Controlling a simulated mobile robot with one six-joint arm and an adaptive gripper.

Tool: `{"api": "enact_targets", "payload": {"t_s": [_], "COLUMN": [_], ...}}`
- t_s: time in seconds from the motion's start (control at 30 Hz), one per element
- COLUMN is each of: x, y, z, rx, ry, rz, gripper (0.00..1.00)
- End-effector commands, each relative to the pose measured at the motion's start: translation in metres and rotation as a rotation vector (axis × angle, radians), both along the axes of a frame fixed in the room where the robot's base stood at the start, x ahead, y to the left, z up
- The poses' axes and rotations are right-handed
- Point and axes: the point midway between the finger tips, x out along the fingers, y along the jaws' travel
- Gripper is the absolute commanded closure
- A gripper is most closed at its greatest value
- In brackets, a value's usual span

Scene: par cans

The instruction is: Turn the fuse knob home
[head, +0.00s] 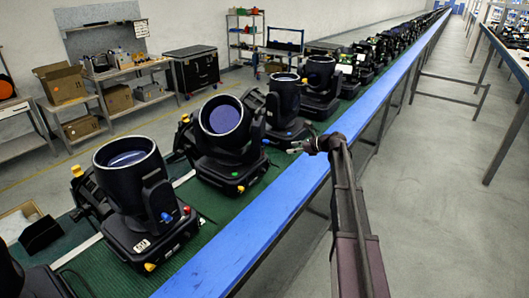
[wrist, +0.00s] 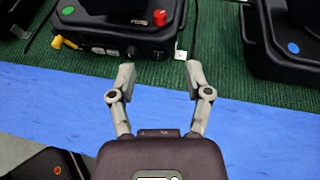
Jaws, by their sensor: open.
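A red knob (wrist: 159,17) sits on the side of a black lamp base, beside a white label that seems to read FUSE. The base (wrist: 110,35) also has a yellow knob (wrist: 57,42) at its left corner and a green dot. In the head view this seems to be the second lamp (head: 225,150) on the belt. My gripper (wrist: 160,75) is open and empty, its fingers spread over the belt in front of the base. The red knob lies ahead, between the finger lines, apart from both. In the head view my gripper (head: 294,149) hangs by the blue rail.
The blue rail (wrist: 45,105) runs along the front of the green belt (wrist: 222,60). Another lamp base (wrist: 285,75) with a blue dot stands at the right. A nearer lamp (head: 130,165) and a long row of lamps stand on the belt.

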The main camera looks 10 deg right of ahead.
Motion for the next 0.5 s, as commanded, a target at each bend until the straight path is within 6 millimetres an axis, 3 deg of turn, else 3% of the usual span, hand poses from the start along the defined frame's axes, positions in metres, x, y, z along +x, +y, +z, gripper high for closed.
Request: {"api": "enact_targets", "payload": {"t_s": [0.27,0.5], "x": [0.002,0.013], "y": [0.004,0.020], "z": [-0.003,-0.012], "rx": [-0.002,-0.003], "ry": [-0.001,0.000], "rz": [0.002,0.004], "gripper": [0.36,0.36]}}
